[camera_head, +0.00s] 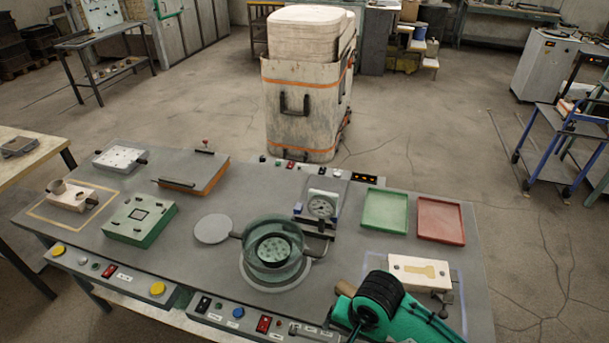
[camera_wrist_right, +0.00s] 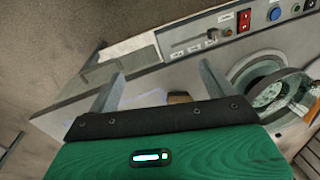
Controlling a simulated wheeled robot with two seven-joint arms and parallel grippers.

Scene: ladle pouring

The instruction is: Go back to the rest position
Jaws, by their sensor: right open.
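My right gripper (camera_wrist_right: 160,75) shows two grey fingers spread wide in the right wrist view, with nothing between their tips. In the head view my green right arm (camera_head: 425,325) comes in at the lower right, over the table's front right corner. A brown, wood-like piece (camera_head: 345,288) pokes out beside it; most of it is hidden. A brown end (camera_wrist_right: 180,97) also shows behind the gripper's dark edge in the wrist view. A glassy round pot (camera_head: 272,262) stands on a pale disc, left of my right arm. My left gripper is out of view.
A cream block with a tan recess (camera_head: 425,271) lies just behind my right arm. Green (camera_head: 384,211) and red (camera_head: 441,221) trays sit at the table's back right. A round gauge (camera_head: 322,205) stands behind the pot. Buttons line the table's front edge. Open floor lies right of the table.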

